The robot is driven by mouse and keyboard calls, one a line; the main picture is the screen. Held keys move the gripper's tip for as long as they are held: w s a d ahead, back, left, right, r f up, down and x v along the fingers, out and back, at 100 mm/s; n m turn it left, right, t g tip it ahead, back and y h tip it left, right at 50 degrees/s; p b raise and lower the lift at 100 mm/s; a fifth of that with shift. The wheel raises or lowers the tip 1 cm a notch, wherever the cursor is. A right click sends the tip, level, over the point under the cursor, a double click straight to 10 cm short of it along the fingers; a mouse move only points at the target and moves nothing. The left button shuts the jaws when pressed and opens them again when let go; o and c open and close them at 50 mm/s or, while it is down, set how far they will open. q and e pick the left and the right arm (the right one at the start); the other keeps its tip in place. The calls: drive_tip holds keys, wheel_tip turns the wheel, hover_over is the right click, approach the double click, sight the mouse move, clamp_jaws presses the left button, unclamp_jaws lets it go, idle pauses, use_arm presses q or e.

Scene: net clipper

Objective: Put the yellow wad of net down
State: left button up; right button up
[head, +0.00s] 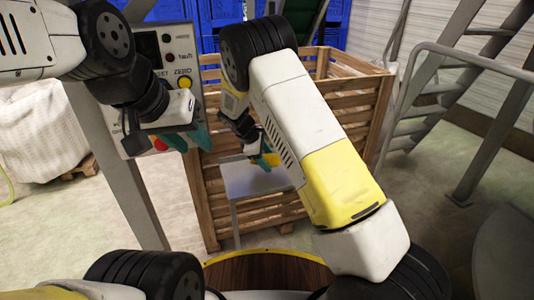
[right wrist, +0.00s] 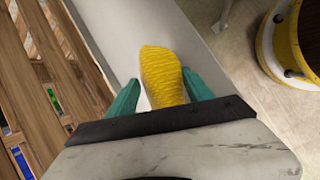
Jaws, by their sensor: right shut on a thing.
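The yellow wad of net (right wrist: 162,72) is between the two teal fingertips of my right gripper (right wrist: 161,95) in the right wrist view. My right gripper is shut on it. In the head view the wad (head: 271,159) is a small yellow patch at my right gripper (head: 262,160), over a pale grey stand (head: 245,184). I cannot tell whether the wad touches the stand. My left gripper (head: 187,139) is in front of the control panel (head: 172,42), its teal fingers apart and nothing seen between them.
Blue crates (head: 222,12) are at the back. A metal stair with railing (head: 440,80) is on the right. A white bulk sack (head: 40,130) stands at left. A round wood-topped thing (head: 265,272) is close in front.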

drive_tip(key=shift+w+f, duration=0.1)
drive_tip(key=shift+w, duration=0.75)
drive_tip(key=shift+f, duration=1.7)
drive_tip(key=shift+f, duration=0.15)
drive_tip(key=o, duration=1)
drive_tip(key=shift+o, duration=0.2)
